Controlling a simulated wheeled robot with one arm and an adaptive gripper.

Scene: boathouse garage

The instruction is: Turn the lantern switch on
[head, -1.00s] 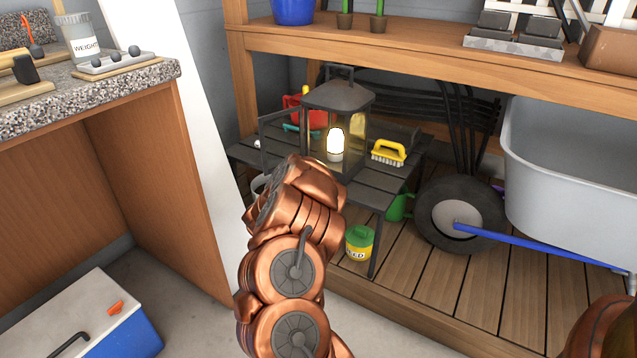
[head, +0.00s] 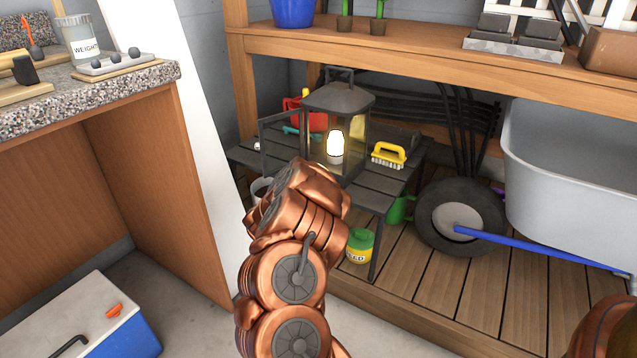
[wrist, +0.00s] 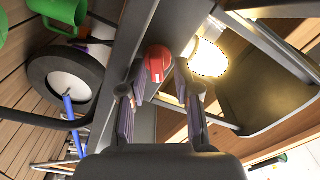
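The lantern (head: 341,100) has a dark roof and frame. It stands upright on a dark slatted table, and its bulb (head: 335,146) glows warm white. The bulb also glows bright in the wrist view (wrist: 206,57). A red knob-like switch (wrist: 158,62) sits on a dark grey surface beside the bulb. My gripper (wrist: 158,82) is open, its two fingers on either side of the switch's near end. A gap shows between the fingers; whether either touches the switch I cannot tell. In the head view my copper arm hides the gripper and the switch.
The slatted table (head: 370,192) also holds a yellow brush (head: 388,154) right of the lantern. A wooden shelf (head: 430,52) runs above. A wheel (head: 460,216) and grey tub (head: 575,180) stand right. A granite counter (head: 150,80) is left, a cooler (head: 85,315) below.

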